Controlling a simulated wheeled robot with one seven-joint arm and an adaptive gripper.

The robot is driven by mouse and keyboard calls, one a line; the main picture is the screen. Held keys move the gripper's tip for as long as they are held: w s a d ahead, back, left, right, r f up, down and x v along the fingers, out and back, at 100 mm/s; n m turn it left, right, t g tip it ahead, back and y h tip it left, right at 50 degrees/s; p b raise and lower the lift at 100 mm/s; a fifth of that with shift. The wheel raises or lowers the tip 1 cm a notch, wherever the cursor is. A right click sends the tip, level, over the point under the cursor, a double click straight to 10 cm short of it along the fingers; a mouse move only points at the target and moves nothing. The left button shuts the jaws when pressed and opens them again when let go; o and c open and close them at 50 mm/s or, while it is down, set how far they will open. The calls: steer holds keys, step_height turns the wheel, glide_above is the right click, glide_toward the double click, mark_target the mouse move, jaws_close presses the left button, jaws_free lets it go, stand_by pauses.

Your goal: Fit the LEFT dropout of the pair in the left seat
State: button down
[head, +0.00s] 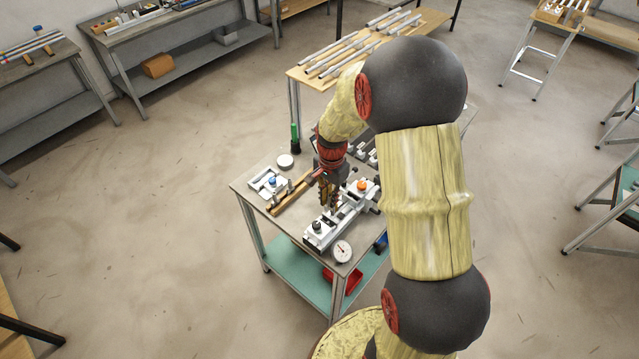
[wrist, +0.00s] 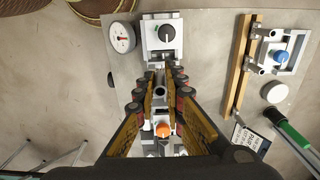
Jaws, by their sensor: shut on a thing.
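My gripper (head: 329,205) points down over the middle of the light metal jig (head: 345,213). In the wrist view its two fingers are closed in on a small grey metal part (wrist: 158,80), which I take to be the dropout. The part is mostly hidden by the fingers, and I cannot tell its side marking or whether it touches the jig. One jig end has a black knob (wrist: 166,34), seen beyond the fingertips. The other end has an orange knob (wrist: 163,130), seen between the fingers. I cannot make out the left seat itself.
A round dial gauge (head: 342,251) lies by the jig's near end. A wooden bar (head: 292,196) and a blue-knobbed fixture (head: 268,183) lie to the left. A white round tin (head: 285,161) and a green-handled brush (head: 295,138) are behind. Grey parts (head: 365,152) lie behind the arm.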

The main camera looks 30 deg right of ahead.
steer(key=shift+w+f, duration=0.1)
steer(key=shift+w, duration=0.35)
steer(key=shift+s+f+b, duration=0.25)
steer(key=shift+b, duration=0.05)
steer(key=shift+w+f+b, duration=0.15)
steer(key=shift+f+b, duration=0.2)
steer(key=shift+f, duration=0.25)
steer(key=shift+f+b, duration=2.15)
steer(key=shift+f, duration=1.15)
steer(key=c, duration=1.9)
jaws_free()
steer(key=shift+o, duration=0.5)
